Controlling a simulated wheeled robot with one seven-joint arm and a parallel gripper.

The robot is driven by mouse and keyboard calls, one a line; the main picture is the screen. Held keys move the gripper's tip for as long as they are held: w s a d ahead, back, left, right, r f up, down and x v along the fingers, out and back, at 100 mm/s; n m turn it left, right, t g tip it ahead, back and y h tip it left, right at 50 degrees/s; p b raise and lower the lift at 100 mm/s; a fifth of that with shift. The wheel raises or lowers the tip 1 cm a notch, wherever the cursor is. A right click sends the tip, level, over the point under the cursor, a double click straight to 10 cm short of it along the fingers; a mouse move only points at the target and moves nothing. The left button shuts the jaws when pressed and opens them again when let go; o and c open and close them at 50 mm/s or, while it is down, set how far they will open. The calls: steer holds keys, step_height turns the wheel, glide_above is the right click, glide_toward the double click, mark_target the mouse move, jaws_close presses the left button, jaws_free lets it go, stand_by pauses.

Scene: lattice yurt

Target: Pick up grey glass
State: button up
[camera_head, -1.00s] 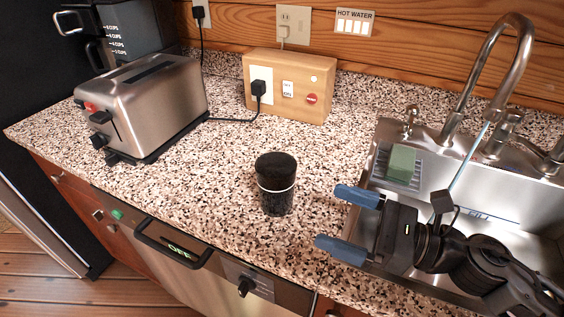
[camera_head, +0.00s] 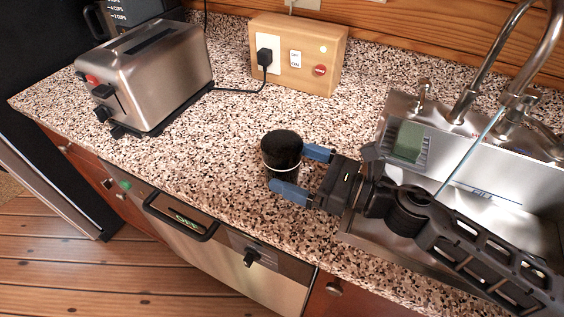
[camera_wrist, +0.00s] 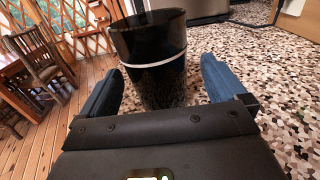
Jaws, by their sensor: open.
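A dark, nearly black cup-shaped glass with a thin pale band (camera_head: 282,152) stands upright on the speckled counter, left of the sink. It also shows in the wrist view (camera_wrist: 152,62), between and ahead of the blue fingertips. My gripper (camera_head: 304,171) is open, with one blue finger behind the glass and one in front of it on its right side. In the wrist view my gripper (camera_wrist: 165,85) has a gap on the right between finger and glass. I cannot tell whether the left finger touches it.
A steel toaster (camera_head: 150,75) stands at the left. A wooden socket box (camera_head: 298,55) stands at the back with a black cord. The sink (camera_head: 455,195) with a green sponge (camera_head: 409,141) is at the right. The counter (camera_head: 200,150) left of the glass is clear.

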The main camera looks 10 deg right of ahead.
mark_target(268, 143)
steer(key=shift+f+p+x, duration=0.15)
steer(key=shift+p+x, duration=0.2)
steer(key=shift+x, duration=0.8)
steer(key=shift+f+p+x, duration=0.15)
steer(key=shift+p+x, duration=0.15)
steer(key=shift+x, duration=0.85)
steer(key=shift+s, duration=0.1)
steer(key=c, duration=1.1)
steer(key=shift+r, duration=0.2)
steer(key=shift+r, duration=0.6)
steer(key=r, duration=0.1)
steer(key=d+r, duration=0.1)
steer(key=r, duration=0.1)
steer(key=shift+s, duration=0.1)
steer(key=s+d+r+b, duration=0.2)
steer(key=s+d+r, duration=0.2)
steer(key=d, duration=0.5)
step_height(268, 143, up, 3)
steer(key=shift+s+d+f, duration=0.25)
steer(key=shift+s, duration=0.15)
